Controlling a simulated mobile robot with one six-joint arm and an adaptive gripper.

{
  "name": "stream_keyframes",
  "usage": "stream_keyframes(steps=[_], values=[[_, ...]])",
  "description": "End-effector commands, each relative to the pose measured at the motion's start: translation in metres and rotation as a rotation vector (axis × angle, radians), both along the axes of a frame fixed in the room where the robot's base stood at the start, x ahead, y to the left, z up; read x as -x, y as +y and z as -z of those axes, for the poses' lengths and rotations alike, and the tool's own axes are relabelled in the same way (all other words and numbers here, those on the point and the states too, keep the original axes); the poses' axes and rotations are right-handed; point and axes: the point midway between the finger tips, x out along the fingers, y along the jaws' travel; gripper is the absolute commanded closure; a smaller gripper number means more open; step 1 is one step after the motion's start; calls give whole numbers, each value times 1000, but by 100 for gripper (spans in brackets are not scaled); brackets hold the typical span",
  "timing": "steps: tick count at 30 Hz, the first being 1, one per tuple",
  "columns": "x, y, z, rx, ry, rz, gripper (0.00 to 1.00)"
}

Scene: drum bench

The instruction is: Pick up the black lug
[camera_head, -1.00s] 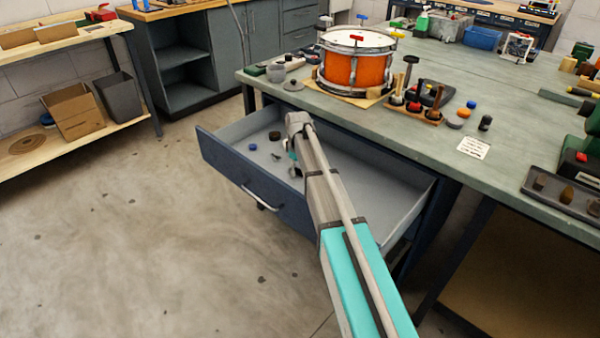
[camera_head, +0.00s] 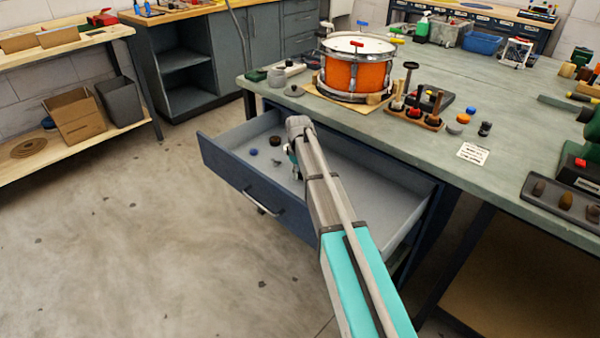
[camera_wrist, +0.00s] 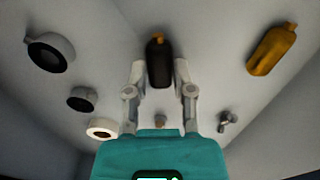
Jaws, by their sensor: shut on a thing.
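The black lug (camera_wrist: 158,62) shows in the wrist view as a dark rounded block with a brownish end. It sits between the two fingertips of my gripper (camera_wrist: 160,76), which is shut on it. In the head view my gripper (camera_head: 292,152) is over or inside the open drawer (camera_head: 390,188), mostly covered by my own arm. The black lug cannot be made out in the head view.
In the wrist view an orange-gold lug (camera_wrist: 271,50) lies right, with a small metal part (camera_wrist: 228,122) below it. Dark round pieces (camera_wrist: 83,98) and a white ring (camera_wrist: 102,128) lie left. The drawer walls surround the arm. An orange drum (camera_head: 356,75) stands on the bench above.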

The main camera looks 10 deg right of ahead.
Motion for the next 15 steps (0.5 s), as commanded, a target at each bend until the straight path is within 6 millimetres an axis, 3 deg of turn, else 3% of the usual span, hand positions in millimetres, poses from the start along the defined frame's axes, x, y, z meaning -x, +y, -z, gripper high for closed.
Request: stream_keyframes(steps=[8, 15], values=[[0, 0, -27, 0, 0, 1, 100], [25, 5, -55, 0, 0, 0, 100]])
